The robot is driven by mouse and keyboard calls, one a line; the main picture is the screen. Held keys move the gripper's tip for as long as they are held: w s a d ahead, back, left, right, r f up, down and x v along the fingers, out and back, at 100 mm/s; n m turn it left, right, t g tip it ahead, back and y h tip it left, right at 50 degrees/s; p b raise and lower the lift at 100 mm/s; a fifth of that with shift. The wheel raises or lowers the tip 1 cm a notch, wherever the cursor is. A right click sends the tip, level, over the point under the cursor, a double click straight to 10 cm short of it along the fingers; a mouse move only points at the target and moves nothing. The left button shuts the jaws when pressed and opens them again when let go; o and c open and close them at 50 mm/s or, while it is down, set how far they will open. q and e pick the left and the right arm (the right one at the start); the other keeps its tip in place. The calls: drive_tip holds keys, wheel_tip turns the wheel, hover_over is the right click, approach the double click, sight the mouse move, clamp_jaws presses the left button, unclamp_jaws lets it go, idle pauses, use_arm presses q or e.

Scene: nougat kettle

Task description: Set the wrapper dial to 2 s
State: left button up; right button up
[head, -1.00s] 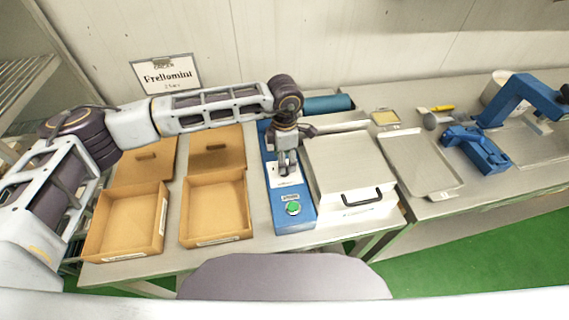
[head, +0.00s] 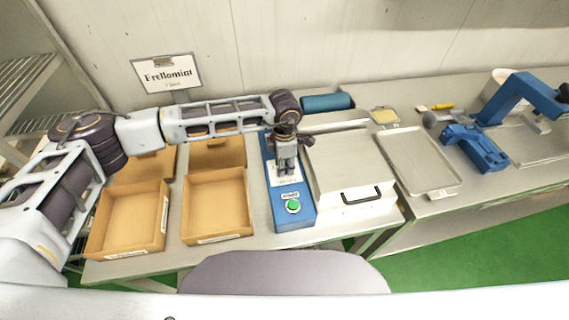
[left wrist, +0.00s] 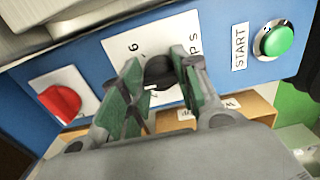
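The blue control unit (head: 294,217) stands on the table in the middle of the head view. In the left wrist view its panel shows a dark dial (left wrist: 158,70) on a white scale plate (left wrist: 120,45), a red knob (left wrist: 62,103) and a green START button (left wrist: 273,41). A "6" and an "S" are readable on the plate; the dial's setting is not. My left gripper (head: 287,173) is down at the panel. In the left wrist view its fingers (left wrist: 160,75) stand on either side of the dial; whether both press on it is unclear. My right gripper is out of view.
Farther right are a metal tray (head: 420,162) and a blue device (head: 476,146). A sign (head: 167,74) stands behind.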

use_arm(q)
drive_tip(key=c, duration=0.3)
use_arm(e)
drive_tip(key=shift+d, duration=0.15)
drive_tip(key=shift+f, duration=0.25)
use_arm(q)
drive_tip(key=n+b, duration=0.3)
drive_tip(key=b, duration=0.1)
drive_tip(key=shift+f+n, duration=0.15)
drive_tip(key=shift+n, duration=0.15)
drive_tip(key=n+b, duration=0.3)
drive_tip(key=shift+n+b, duration=0.3)
drive_tip(key=shift+b, duration=0.05)
drive_tip(key=n+b, duration=0.2)
drive_tip(key=n, duration=0.1)
drive_tip(key=shift+b, duration=0.35)
drive_tip(key=shift+n+b, duration=0.45)
drive_tip(key=shift+n, duration=0.35)
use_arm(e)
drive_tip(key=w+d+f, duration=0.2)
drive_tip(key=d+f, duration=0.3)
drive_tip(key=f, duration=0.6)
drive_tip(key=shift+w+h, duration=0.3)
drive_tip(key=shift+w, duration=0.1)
use_arm(q)
drive_tip(key=shift+r, duration=0.2)
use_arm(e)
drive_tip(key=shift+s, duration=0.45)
